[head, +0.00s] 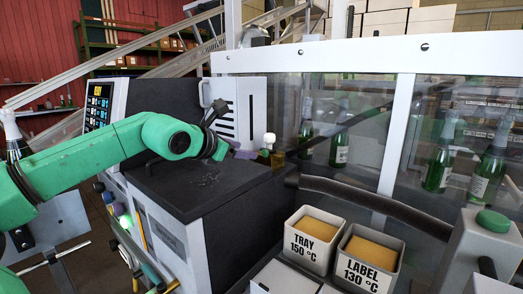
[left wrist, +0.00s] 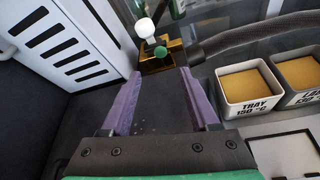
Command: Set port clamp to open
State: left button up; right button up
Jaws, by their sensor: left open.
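The port clamp is a small brass-coloured block (head: 277,160) at the back edge of the dark machine top, with a white round knob (head: 269,138) above it and a green knob (head: 265,153). In the left wrist view the brass block (left wrist: 158,66), white knob (left wrist: 144,28) and green knob (left wrist: 160,52) show just beyond my fingertips. My left gripper (head: 246,154) has purple fingers and is beside the clamp, on its left. In the left wrist view my left gripper (left wrist: 160,74) is open and empty, with the clamp ahead of the gap. Contact cannot be told. My right gripper is not in view.
A white vented panel (left wrist: 70,40) stands left of the clamp. A dark pipe (head: 360,198) runs right from it. The TRAY pot (head: 308,262) and LABEL pot (head: 362,276) stand at the front right. Green bottles (head: 340,152) are behind glass. The dark top (head: 205,190) is clear.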

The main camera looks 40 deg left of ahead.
aim_at(264, 153)
pick_arm(q)
jog(key=p+x, duration=0.1)
jog(key=x, duration=0.1)
jog(key=p+x, duration=0.2)
jog(key=x, duration=0.1)
jog(key=p+x, duration=0.2)
jog(key=x, duration=0.1)
jog(key=shift+w+d+r, duration=0.1)
jog(key=shift+w+r, duration=0.15)
jog(key=shift+w, duration=0.05)
jog(key=shift+w+f, duration=0.2)
jog(key=shift+w, duration=0.1)
jog(key=shift+w+a+f+p, duration=0.2)
jog(key=shift+f+p, duration=0.1)
grip_shut()
dwell(0.4)
